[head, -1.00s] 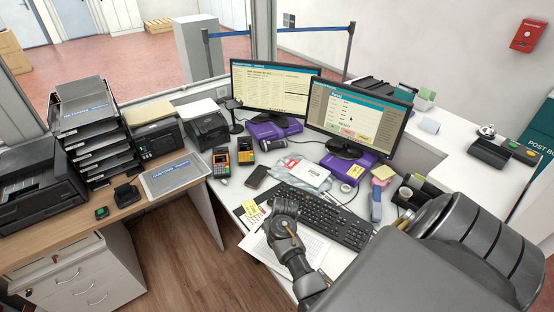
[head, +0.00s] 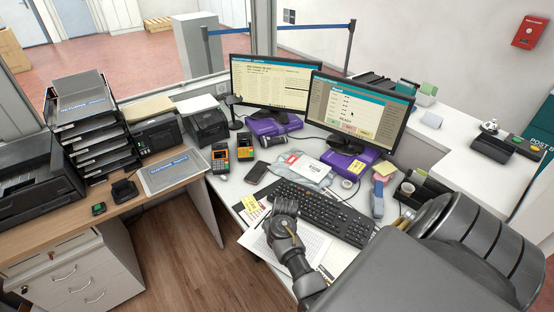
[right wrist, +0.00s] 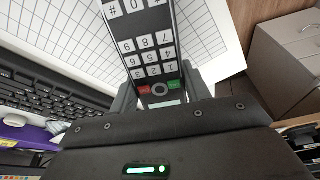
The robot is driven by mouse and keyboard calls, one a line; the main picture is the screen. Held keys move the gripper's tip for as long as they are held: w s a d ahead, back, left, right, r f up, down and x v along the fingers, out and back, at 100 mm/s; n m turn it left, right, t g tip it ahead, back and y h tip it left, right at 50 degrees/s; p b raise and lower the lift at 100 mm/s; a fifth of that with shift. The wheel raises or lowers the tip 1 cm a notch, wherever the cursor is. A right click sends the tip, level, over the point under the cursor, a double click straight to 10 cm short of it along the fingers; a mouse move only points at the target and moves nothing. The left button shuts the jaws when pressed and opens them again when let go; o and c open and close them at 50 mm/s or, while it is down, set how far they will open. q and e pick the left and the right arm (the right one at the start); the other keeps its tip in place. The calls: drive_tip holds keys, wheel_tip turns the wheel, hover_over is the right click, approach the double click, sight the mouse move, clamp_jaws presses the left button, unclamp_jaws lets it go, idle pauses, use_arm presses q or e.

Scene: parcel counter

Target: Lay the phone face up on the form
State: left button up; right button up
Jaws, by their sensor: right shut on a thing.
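A dark handset phone (right wrist: 148,48) with white number keys and red and green buttons shows in the right wrist view. Its keypad faces the wrist camera. My right gripper (right wrist: 163,92) is shut on its lower end, with a finger on each side. In the head view my right gripper (head: 285,208) is over the form, and it hides the phone. The form, a white sheet with a printed grid (head: 311,242), lies on the desk by the keyboard; it also shows behind the phone in the right wrist view (right wrist: 215,32). Whether the phone touches it I cannot tell. My left gripper is out of view.
A keyboard (head: 322,212) lies right beside the form. A dark flat device (head: 255,174), a yellow note (head: 251,203) and card terminals (head: 221,162) lie to the left and behind. A white packet (head: 307,168) and two monitors (head: 362,108) stand farther back. Drawers (head: 75,275) are at left.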

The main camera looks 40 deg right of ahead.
drive_tip(key=shift+f+b, duration=0.45)
drive_tip(key=shift+f, duration=0.35)
drive_tip(key=o, duration=1.1)
drive_tip(key=shift+o, duration=0.2)
drive_tip(key=shift+r, duration=0.1)
drive_tip(key=p+v, duration=0.1)
drive_tip(key=v, duration=0.8)
drive_tip(key=shift+d+r+p, duration=0.1)
drive_tip(key=shift+r+p, duration=0.1)
drive_tip(key=shift+p, duration=0.2)
drive_tip(key=shift+s+r, duration=0.25)
drive_tip(key=shift+r, duration=0.4)
